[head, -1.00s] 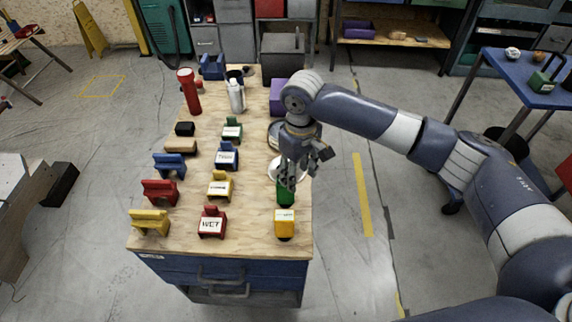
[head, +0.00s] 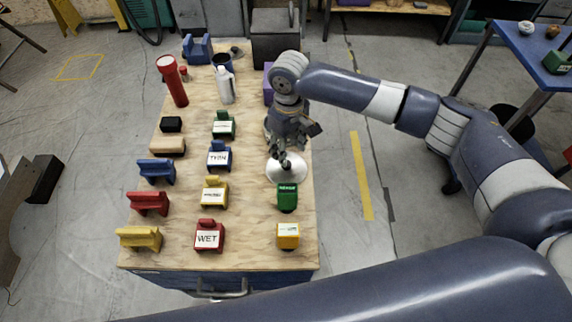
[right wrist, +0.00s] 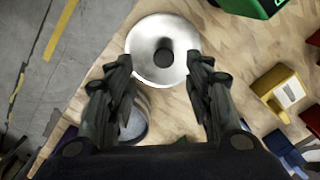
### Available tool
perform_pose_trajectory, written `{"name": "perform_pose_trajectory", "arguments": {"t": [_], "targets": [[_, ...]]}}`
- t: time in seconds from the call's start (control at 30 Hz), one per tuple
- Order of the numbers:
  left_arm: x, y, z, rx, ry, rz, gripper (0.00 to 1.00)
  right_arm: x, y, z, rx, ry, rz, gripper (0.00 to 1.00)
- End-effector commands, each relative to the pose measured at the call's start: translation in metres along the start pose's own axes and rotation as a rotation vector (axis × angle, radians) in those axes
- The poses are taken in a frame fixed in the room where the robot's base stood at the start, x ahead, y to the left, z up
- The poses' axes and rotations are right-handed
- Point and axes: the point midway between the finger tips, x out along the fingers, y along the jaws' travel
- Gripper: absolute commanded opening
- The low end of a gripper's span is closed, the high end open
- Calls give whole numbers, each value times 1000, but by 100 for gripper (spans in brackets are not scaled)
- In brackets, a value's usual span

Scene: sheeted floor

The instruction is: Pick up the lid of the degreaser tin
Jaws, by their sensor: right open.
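The lid (head: 292,174) is a round silver metal disc with a dark knob in its middle. It appears to lie flat on the wooden bench top, and it shows whole in the right wrist view (right wrist: 145,68). My right gripper (head: 285,160) is open and empty, pointing down at the lid. In the right wrist view its fingertips (right wrist: 160,68) stand apart at either side of the lid's near part, with the knob beyond and between them. A round grey container, perhaps the tin (right wrist: 135,122), is partly hidden behind the fingers. My left gripper is out of view.
A green labelled block (head: 287,198) stands just in front of the lid, and a yellow one (head: 288,235) nearer. Several coloured blocks fill the bench's left and middle. A purple box (head: 268,85) and dark bin (head: 275,45) stand behind. The bench's right edge is close.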

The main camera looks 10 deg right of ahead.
Motion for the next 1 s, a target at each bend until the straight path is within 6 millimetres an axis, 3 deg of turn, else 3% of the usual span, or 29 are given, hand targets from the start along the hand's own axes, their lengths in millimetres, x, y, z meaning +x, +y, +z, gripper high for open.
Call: {"name": "perform_pose_trajectory", "arguments": {"t": [0.1,0.2,0.5,0.63,0.8,1.0], "targets": [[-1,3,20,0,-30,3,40,10,0,0,0,0,-1,48],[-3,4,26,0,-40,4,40,17,-2,0,0,-1,0,48],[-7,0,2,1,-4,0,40,58,-6,0,1,-1,1,48],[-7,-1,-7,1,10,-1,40,64,-6,0,1,1,1,48],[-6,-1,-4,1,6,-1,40,64,-6,0,0,1,1,48],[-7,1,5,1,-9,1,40,64,-6,0,0,1,0,5]]}}
